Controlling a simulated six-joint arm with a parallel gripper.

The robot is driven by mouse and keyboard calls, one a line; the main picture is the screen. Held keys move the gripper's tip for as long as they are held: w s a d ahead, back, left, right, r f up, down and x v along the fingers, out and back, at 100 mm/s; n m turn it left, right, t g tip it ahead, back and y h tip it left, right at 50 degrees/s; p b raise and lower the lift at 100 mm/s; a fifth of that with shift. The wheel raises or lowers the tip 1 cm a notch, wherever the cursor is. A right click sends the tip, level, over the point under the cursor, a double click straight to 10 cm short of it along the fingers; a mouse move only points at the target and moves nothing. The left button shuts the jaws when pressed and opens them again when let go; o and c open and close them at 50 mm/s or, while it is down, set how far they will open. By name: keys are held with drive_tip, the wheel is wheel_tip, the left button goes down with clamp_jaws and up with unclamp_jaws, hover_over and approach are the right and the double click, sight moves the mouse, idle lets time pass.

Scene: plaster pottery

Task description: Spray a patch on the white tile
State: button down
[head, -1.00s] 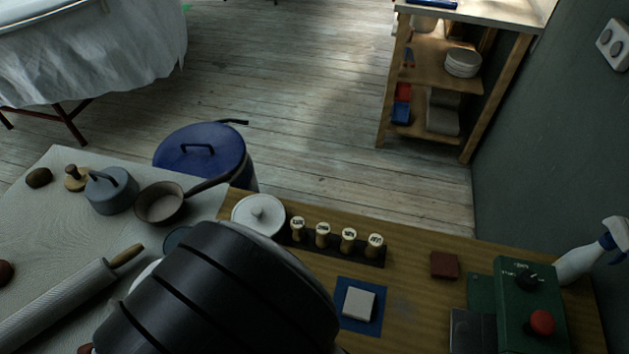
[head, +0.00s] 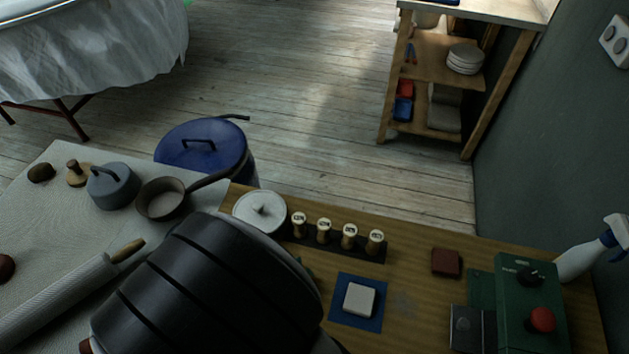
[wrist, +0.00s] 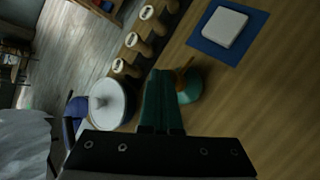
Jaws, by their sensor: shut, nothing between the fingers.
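The white tile (head: 359,299) lies flat on a blue mat (head: 341,316) on the wooden bench; both also show at the top right of the wrist view, tile (wrist: 224,27) and mat (wrist: 204,46). A white spray bottle with a blue and white head (head: 583,260) stands at the far right by the wall. My gripper (wrist: 158,76) has its green fingers together and empty, over the bench to one side of the tile. In the head view my arm hides most of it. A teal rounded object with an orange part (wrist: 189,86) shows beside the fingertips; I cannot tell what it is.
A green control box with a red button (head: 532,310) stands in front of the spray bottle. A row of several wooden stamps (head: 349,237) and a white lidded pot (head: 259,213) stand behind the tile. A red-brown block (head: 446,262) lies to the right. Bench between tile and box is mostly clear.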

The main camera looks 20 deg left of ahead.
drive_tip(key=shift+f, duration=0.2)
idle(0.4)
drive_tip(key=shift+r, duration=3.65)
wheel_tip(320, 180, down, 6)
drive_tip(key=shift+f, duration=0.1)
idle(0.5)
idle(1.8)
